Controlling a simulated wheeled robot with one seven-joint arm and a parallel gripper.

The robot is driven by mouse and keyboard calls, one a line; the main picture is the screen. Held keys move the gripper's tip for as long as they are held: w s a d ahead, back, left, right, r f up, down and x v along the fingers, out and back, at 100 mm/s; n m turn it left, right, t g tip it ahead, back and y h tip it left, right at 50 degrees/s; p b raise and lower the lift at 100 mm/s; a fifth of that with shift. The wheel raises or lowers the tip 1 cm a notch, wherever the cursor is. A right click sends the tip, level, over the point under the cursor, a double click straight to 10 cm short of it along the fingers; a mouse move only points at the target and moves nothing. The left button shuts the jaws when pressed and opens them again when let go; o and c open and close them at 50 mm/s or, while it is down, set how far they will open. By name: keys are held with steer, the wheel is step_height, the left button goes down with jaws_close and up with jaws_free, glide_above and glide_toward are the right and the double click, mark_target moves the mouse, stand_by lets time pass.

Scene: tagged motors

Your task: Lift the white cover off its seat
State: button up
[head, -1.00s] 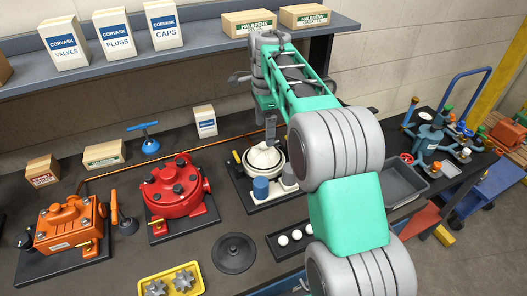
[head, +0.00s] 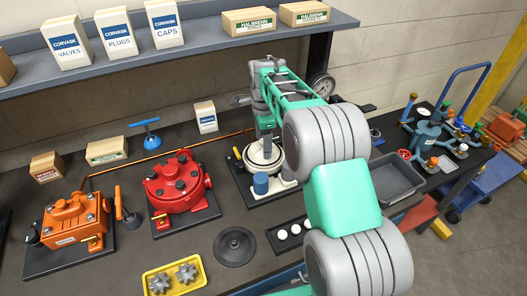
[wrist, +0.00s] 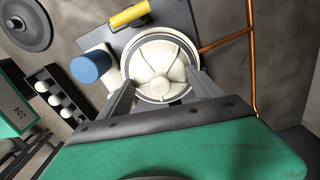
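The white cover (head: 262,160) is a round ribbed dome, partly hidden behind my gripper in the head view. In the wrist view the cover (wrist: 160,62) sits level inside a pale round rim, its seat (wrist: 191,50). My gripper (wrist: 163,82) points down over the cover, with its two fingers apart on either side of the near part of the dome. I cannot tell whether the fingertips touch it. In the head view my gripper (head: 266,143) is right above the cover.
A blue cylinder (wrist: 90,66) and a yellow handle (wrist: 129,14) stand close beside the seat. A copper pipe (wrist: 251,60) runs past it. A black tray of white balls (head: 289,234), a red motor (head: 178,184) and a grey bin (head: 397,178) are nearby.

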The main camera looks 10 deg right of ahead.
steer(key=shift+r, duration=0.1)
jaws_close()
stand_by(0.4)
steer(key=shift+r, duration=0.3)
step_height(320, 180, up, 2)
steer(key=shift+w+r+b, duration=0.1)
steer(key=shift+r+b, duration=0.05)
steer(key=shift+b, duration=0.25)
steer(key=s+r+b, duration=0.2)
steer(key=s+r, duration=1.1)
steer(key=s, duration=0.1)
